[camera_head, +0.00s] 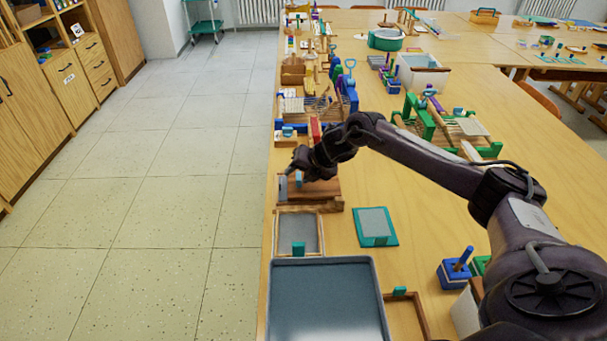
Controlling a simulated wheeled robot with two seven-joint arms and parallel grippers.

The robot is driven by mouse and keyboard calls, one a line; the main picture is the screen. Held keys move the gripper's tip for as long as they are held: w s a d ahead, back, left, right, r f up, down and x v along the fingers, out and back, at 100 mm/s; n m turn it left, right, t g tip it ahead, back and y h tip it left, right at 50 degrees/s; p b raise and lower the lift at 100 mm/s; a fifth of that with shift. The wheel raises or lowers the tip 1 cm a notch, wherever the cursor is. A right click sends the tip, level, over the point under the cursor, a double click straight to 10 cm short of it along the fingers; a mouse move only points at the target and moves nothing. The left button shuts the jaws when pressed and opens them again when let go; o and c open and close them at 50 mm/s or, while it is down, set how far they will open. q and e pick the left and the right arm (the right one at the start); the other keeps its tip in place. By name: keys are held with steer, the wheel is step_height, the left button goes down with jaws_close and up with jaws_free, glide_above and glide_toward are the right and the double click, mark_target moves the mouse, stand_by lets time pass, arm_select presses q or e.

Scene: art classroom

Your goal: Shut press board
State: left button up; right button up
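A brown wooden board (322,187), which looks like the press board, lies on the table near its left edge. A small blue piece (298,180) shows at its left part, like a handle or tab. My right gripper (292,178) is over the left part of this board, beside the blue piece. The gripper and wrist hide part of the board, and I cannot tell whether the fingers touch or hold anything. Whether the board is fully flat or slightly raised is too small to tell. My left gripper is not in view.
In front of the board lie a wooden frame with a grey screen (297,226), a green-edged grey panel (375,226) and a large grey tray (327,300). A blue block with a peg (454,271) stands right. Small looms (455,127) and tools crowd the table behind. Floor at left is clear.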

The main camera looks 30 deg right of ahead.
mark_target(314, 193)
steer(key=shift+s+a+f, duration=0.1)
steer(key=shift+a+f, duration=0.15)
steer(key=shift+a, duration=0.15)
steer(key=shift+s+d+r, duration=0.2)
steer(key=shift+r, duration=0.15)
steer(key=v, duration=0.7)
steer(key=shift+d+r, duration=0.2)
steer(key=shift+d, duration=0.05)
